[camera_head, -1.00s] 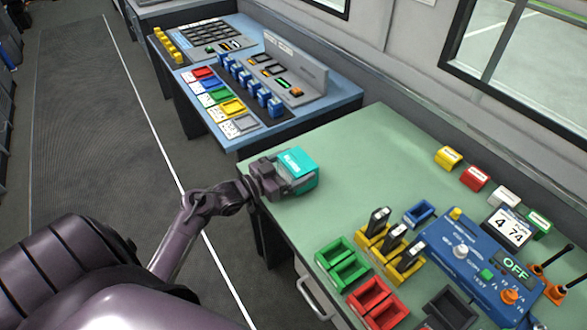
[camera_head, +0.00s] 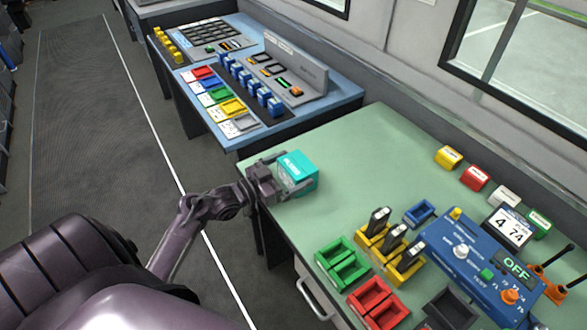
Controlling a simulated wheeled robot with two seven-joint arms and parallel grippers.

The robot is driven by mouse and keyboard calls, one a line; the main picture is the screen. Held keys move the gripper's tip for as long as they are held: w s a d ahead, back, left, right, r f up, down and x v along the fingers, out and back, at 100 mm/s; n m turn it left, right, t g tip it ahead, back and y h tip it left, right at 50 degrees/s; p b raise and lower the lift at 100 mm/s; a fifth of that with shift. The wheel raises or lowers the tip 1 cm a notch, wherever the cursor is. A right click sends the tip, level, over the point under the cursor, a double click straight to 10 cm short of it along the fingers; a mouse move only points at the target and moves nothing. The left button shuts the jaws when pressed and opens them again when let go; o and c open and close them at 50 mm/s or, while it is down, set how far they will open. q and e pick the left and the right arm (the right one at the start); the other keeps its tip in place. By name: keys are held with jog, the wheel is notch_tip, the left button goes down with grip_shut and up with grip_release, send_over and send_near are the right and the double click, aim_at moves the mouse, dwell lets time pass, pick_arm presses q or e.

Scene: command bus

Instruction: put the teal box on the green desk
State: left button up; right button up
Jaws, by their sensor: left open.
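The teal box (camera_head: 301,172) sits on the green desk (camera_head: 365,160), near the desk's left edge. My left gripper (camera_head: 283,180) is open at the box's left side, with its fingers close to the box. I cannot tell whether a finger still touches it. The left arm reaches in from the lower left over the desk's edge. My right gripper is not in view.
Green trays (camera_head: 342,262), red trays (camera_head: 378,302), a yellow rack (camera_head: 390,252) with black devices and a blue control panel (camera_head: 480,262) fill the desk's near right. Small coloured blocks line the back. A blue desk (camera_head: 335,97) stands beyond. The green desk's middle is clear.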

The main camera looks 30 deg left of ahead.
pick_arm(q)
jog(key=b+v, duration=0.1)
jog(key=v, duration=1)
jog(key=shift+f, duration=0.1)
